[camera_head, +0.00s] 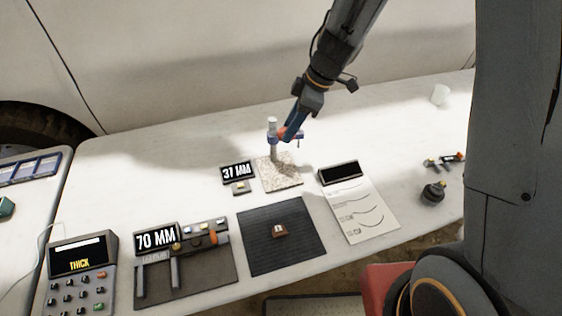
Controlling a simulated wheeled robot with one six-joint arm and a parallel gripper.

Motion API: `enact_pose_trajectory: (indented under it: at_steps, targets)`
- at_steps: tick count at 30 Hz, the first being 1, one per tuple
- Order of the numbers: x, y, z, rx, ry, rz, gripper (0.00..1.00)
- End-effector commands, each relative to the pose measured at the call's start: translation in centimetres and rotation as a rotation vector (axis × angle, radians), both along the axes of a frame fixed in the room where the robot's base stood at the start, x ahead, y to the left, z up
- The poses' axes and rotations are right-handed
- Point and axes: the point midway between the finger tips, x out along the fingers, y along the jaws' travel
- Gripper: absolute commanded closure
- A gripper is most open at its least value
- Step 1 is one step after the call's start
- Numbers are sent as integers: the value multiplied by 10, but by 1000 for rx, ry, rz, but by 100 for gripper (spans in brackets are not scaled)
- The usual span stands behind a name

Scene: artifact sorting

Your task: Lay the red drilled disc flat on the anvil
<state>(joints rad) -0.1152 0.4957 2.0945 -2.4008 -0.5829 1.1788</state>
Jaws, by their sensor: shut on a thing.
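The red drilled disc (283,132) shows as a small patch of red at my gripper (288,136); its hole is too small to make out. My gripper is shut on it, beside the grey column of a gauge stand (272,123). The stand rises from a speckled stone plate (284,182). The anvil cannot be told apart clearly; the foot of the stand is partly lost against the plate. The disc appears to be above the plate, but its tilt and any contact with the stand cannot be told.
A 37 MM display (237,171) stands left of the plate. In front lie a dark mat (258,252) with a small brown block (280,230), and a 70 MM caliper display (156,238). A paper sheet (366,212) lies right.

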Motion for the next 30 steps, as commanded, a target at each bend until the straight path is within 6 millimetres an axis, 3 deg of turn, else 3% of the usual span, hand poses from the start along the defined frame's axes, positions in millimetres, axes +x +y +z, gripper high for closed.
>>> enact_pose_trajectory:
  at_steps: [5,18,30]
  targets:
    - [-2,-1,-16,1,5,20,88]
    - [-2,-2,-117,1,4,16,88]
    - [-2,-3,-159,0,4,14,88]
